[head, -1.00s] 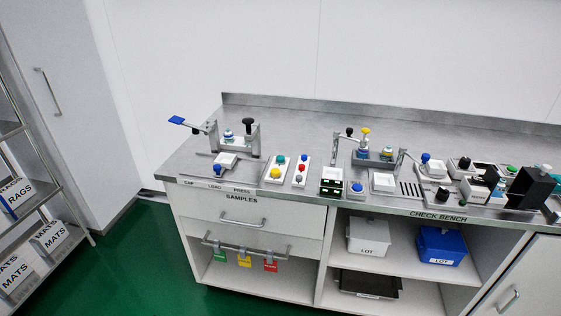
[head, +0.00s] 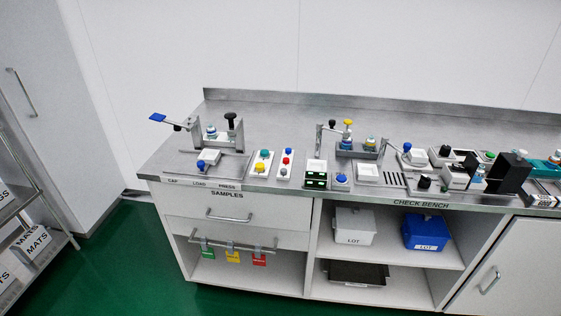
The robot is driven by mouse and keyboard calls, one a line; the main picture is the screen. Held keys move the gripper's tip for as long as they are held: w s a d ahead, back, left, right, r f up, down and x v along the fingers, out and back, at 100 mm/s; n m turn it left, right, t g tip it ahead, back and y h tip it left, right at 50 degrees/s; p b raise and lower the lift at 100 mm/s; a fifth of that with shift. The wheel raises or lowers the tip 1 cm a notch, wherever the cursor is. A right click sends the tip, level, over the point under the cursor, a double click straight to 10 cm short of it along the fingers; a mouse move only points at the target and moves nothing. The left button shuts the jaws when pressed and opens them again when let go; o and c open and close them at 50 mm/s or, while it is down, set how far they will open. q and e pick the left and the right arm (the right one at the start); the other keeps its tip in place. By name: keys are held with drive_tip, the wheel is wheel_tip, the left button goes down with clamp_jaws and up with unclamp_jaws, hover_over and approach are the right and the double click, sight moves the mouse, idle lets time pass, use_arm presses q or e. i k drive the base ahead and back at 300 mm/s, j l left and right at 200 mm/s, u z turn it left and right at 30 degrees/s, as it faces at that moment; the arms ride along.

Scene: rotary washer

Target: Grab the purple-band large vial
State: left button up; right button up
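I cannot make out a purple-band large vial in the head view; the small items on the bench are too small to read their bands. A small vial-like item with a blue top (head: 211,131) stands at the press on the left. Two more vial-like items, one at the rack's left (head: 347,142) and one with a yellow top at its right (head: 370,143), stand at the grey rack (head: 357,153) in the middle. Another small vial-like item (head: 478,174) is near the black device on the right. Neither of my grippers is in view.
The steel bench (head: 280,115) has free room along its back. A button box (head: 262,163), a display (head: 316,180) and a black device (head: 508,172) stand on it. A grey bin (head: 354,225) and a blue bin (head: 425,232) sit on the shelf below. A rack stands at far left.

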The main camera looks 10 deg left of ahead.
sight(346, 145)
drive_tip(key=i+j, duration=0.15)
drive_tip(key=i, duration=0.25)
drive_tip(key=i+j, duration=0.15)
drive_tip(key=i, duration=0.25)
drive_tip(key=i+j, duration=0.15)
drive_tip(key=i, duration=0.3)
drive_tip(key=z, duration=0.6)
drive_tip(key=i+j, duration=0.05)
